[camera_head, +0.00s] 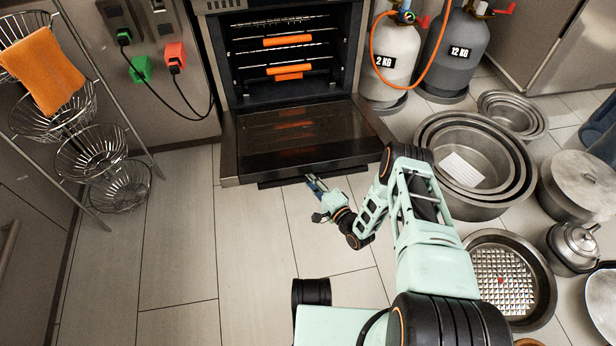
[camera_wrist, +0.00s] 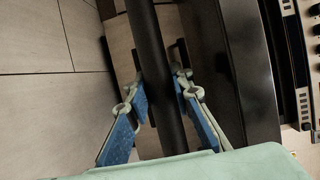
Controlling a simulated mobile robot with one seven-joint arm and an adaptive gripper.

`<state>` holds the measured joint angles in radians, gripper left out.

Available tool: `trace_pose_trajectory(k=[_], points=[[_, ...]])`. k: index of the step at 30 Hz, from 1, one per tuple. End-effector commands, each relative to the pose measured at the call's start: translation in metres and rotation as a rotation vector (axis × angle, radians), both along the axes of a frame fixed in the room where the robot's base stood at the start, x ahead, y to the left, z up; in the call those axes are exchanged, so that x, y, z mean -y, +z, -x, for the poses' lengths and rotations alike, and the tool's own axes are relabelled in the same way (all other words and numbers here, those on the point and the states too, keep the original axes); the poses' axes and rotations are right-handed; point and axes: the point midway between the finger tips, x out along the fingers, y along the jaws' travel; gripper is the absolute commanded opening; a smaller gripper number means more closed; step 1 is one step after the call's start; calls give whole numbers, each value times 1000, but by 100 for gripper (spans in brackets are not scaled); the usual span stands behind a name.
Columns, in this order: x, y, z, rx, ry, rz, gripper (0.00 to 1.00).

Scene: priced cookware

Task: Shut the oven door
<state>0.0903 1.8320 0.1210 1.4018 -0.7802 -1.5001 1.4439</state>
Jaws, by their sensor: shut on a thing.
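The oven (camera_head: 285,50) stands open in the head view. Its door (camera_head: 300,140) is folded down, low over the floor, with its dark glass inner face up. A dark handle bar (camera_head: 345,170) runs along the door's front edge. My gripper (camera_head: 314,182) is at about the middle of that edge, reaching in from the front. In the wrist view the handle bar (camera_wrist: 158,60) passes between the two blue fingers of my gripper (camera_wrist: 162,82), which is shut on it. The finger pads' contact with the bar is partly hidden.
Two gas cylinders (camera_head: 393,55) (camera_head: 455,50) with an orange hose stand right of the oven. Nested metal pans (camera_head: 430,175) and other cookware fill the right floor. A wire basket rack (camera_head: 92,150) stands at left. The tiled floor (camera_head: 250,250) before the door is clear.

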Motion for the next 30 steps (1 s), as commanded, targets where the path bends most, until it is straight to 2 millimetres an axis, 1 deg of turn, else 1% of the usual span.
trace_pose_trajectory(k=[1, 2, 3, 11, 14, 17, 20, 23, 29, 30], points=[[0, 0, 0, 0, 0, 0, 5], [0, 0, 0, 0, 0, 0, 1], [0, 0, 0, 0, 0, 0, 0], [0, 1, 0, 0, 0, 0, 0], [0, 4, -1, -5, 0, 2, 0], [0, 12, -2, -18, 0, 5, 0], [0, 26, -3, -43, 0, 12, 0], [-1, 44, -6, -79, 0, 22, 0], [-4, 90, -17, -184, -1, 53, 0], [-5, 100, -19, -209, 0, 60, 0]])
